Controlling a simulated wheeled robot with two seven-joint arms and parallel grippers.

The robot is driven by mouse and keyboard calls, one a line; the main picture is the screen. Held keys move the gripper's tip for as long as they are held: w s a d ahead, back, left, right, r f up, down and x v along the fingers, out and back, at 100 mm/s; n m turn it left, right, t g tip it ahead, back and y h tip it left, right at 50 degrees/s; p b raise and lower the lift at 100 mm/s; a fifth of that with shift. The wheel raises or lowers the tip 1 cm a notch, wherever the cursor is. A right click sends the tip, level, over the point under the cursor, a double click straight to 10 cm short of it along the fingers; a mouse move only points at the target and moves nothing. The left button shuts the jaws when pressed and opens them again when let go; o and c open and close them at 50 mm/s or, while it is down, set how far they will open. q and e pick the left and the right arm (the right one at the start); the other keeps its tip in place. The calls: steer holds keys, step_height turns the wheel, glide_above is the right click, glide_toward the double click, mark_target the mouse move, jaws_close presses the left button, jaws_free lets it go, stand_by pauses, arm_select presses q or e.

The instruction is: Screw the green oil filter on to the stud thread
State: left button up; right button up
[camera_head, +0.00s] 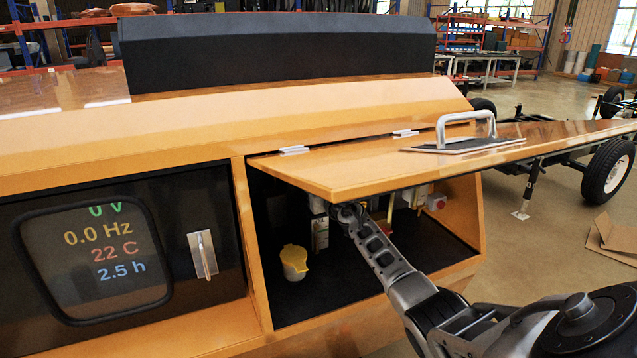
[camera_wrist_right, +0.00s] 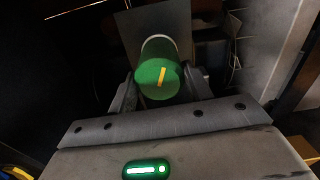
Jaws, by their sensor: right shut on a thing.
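The green oil filter (camera_wrist_right: 158,80) shows in the right wrist view as a green cylinder with a yellow stripe on its near end. My right gripper (camera_wrist_right: 161,92) is shut on it, with one finger on each side. A pale ring shows at the filter's far end, in front of a grey plate (camera_wrist_right: 142,24). The stud thread is hidden, so I cannot tell whether the filter touches it. In the head view my right arm reaches under the raised orange lid (camera_head: 400,165) into the open compartment. The filter and fingertips are hidden there. My left gripper is not in view.
A yellow-topped container (camera_head: 293,262) stands on the black compartment floor (camera_head: 330,290). A red and white box (camera_head: 436,201) is farther right inside. The raised lid overhangs my arm. A dark display panel (camera_head: 95,258) with a handle (camera_head: 202,254) is at left.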

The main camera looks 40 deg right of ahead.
steer(key=m, duration=0.4)
steer(key=shift+w+r+m, duration=0.1)
steer(key=shift+r+m, duration=0.1)
steer(key=shift+m, duration=0.2)
steer(key=o, duration=1.2)
steer(key=shift+w, duration=0.1)
steer(key=shift+o, duration=0.2)
steer(key=shift+f, duration=0.15)
steer(key=shift+f, duration=0.1)
